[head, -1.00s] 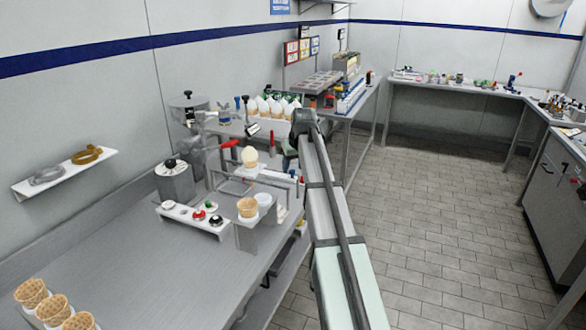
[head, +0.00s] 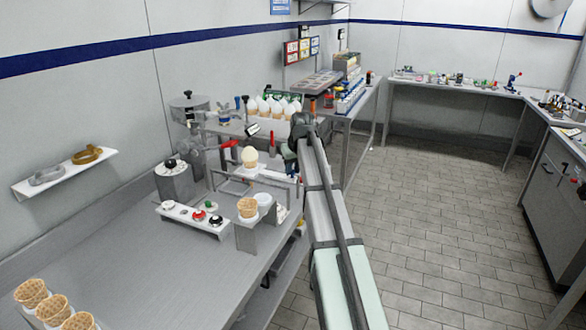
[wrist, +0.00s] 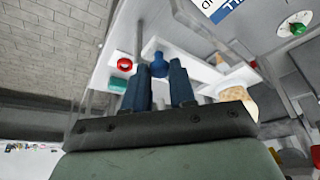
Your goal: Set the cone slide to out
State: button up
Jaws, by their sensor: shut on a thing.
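My gripper (wrist: 160,72) has two dark blue fingers, shut on a blue knob (wrist: 159,66) between their tips. The knob stands on a white bar (wrist: 190,66), which I take for the cone slide. A waffle cone (wrist: 240,98) is to the right of the fingers in the wrist view. In the head view a waffle cone (head: 247,207) sits in a stand at the counter's right edge. My arm covers the fingertips and the knob there. The slide's in and out marks cannot be read.
A red ring (wrist: 125,65) and a teal block (wrist: 117,86) lie left of the fingers. A printed sign (wrist: 222,8) is above. A white rail with several knobs (head: 184,213) stands near the cone stand. The counter's front (head: 170,285) is largely bare.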

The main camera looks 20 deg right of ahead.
grip_shut()
jog(key=s+d, duration=0.7)
jog(key=shift+s+d, duration=0.4)
jog(key=o, duration=0.8)
grip_release()
jog(key=v, duration=1.4)
jog(key=shift+w, duration=0.1)
